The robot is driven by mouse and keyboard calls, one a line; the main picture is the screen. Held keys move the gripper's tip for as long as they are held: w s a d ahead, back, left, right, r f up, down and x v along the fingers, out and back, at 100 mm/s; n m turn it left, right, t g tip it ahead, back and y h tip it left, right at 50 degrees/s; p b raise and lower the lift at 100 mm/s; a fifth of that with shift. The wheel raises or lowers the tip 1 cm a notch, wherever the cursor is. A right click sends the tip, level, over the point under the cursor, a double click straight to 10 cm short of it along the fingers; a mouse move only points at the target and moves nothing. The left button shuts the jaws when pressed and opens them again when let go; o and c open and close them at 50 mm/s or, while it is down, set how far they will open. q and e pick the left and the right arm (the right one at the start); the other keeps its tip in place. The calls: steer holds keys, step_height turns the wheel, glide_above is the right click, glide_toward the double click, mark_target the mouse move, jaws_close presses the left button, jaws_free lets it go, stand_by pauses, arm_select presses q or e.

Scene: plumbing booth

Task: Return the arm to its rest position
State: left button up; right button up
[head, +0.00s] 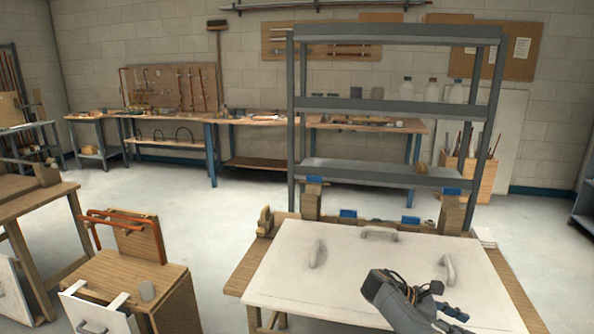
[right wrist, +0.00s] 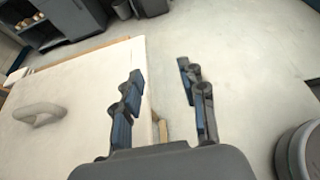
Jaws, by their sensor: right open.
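My right gripper (head: 450,312) is at the lower right of the head view, over the right part of a white panel (head: 290,277) with grey handles. In the right wrist view the right gripper (right wrist: 158,85) has its two blue-grey fingers apart, with nothing between them. The fingers appear over the panel's edge and the pale floor. My left gripper is not in either view.
The panel lies on a wooden workbench (head: 244,278) with wooden blocks and blue clamps along its back. A grey metal shelf (head: 388,107) stands behind. A small wooden stand (head: 172,283) with an orange pipe (head: 120,217) is at left. Open floor (head: 215,222) lies between.

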steer(key=s+a+f+m+t+y, duration=0.15)
steer(key=s+f, duration=0.35)
steer(key=f, duration=0.7)
steer(key=s+a+f+y, duration=0.3)
steer(key=s+f, duration=0.3)
steer(key=f, duration=0.6)
steer(key=s+a+f+t+y, duration=0.15)
steer(key=s+f, duration=0.35)
steer(key=f, duration=0.7)
steer(key=s+a+f+m+y, duration=0.3)
steer(key=s+f, duration=0.4)
steer(key=s, duration=0.3)
steer(key=s+a+f+m+y, duration=0.2)
steer(key=s+a+f, duration=0.1)
steer(key=s+f, duration=0.55)
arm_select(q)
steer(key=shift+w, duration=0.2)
arm_select(e)
steer(key=s+a+f+m+t+y, duration=0.1)
steer(key=s+m, duration=0.5)
steer(key=s, duration=1.2)
steer(key=shift+s+a+y, duration=0.15)
steer(key=shift+a+y, duration=0.45)
steer(key=shift+a, duration=0.2)
